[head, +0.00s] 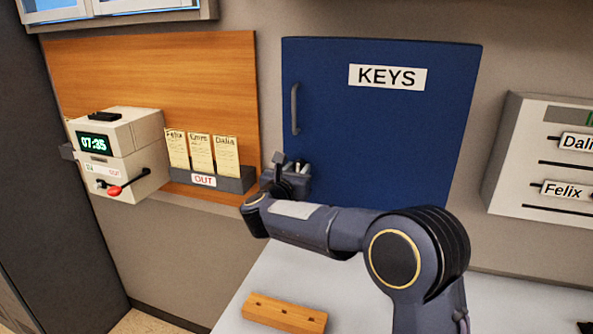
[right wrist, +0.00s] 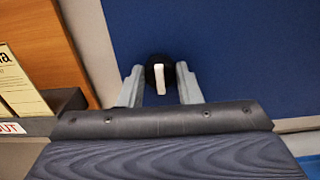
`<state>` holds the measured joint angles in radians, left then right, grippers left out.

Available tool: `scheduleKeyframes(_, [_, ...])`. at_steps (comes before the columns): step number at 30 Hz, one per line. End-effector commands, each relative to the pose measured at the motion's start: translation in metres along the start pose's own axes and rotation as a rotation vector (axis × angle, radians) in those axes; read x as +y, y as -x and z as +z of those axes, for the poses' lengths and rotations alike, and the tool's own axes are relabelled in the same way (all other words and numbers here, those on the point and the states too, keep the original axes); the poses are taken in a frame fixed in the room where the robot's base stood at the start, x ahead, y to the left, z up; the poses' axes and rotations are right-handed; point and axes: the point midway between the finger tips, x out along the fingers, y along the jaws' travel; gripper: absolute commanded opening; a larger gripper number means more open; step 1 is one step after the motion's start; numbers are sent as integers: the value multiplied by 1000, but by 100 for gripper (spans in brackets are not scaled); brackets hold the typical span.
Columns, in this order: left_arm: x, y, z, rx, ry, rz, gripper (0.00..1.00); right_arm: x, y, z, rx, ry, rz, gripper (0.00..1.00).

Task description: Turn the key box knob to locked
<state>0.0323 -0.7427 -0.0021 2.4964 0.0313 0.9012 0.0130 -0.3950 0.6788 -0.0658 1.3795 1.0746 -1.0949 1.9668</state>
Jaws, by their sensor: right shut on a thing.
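The blue key box (head: 390,110) hangs on the wall with a KEYS label and a grey vertical handle (head: 294,108) at its left. My right gripper (head: 300,168) is at the lower left of its door. In the right wrist view the knob (right wrist: 159,75) is black and round with a white bar pointer. The pointer stands nearly upright in that view. The two fingers of my right gripper (right wrist: 160,88) are on either side of the knob, shut on it. No lock markings are readable around the knob. My left gripper is not in view.
A card rack (head: 215,180) marked OUT and a time clock (head: 115,150) with a red-tipped lever are left of the key box. A white slotted name rack (head: 545,160) is at the right. A wooden block (head: 284,313) lies on the pale counter below.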

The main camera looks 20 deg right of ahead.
Motion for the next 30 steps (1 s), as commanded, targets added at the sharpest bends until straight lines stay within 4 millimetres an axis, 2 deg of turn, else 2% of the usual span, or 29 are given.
scheduleKeyframes(8, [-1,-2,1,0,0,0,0,0,0,-1,0,26,0,8])
scheduleKeyframes(14, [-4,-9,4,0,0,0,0,0,0,-2,0,117,0,8])
scheduleKeyframes(30, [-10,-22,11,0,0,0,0,2,0,-1,0,601,0,8])
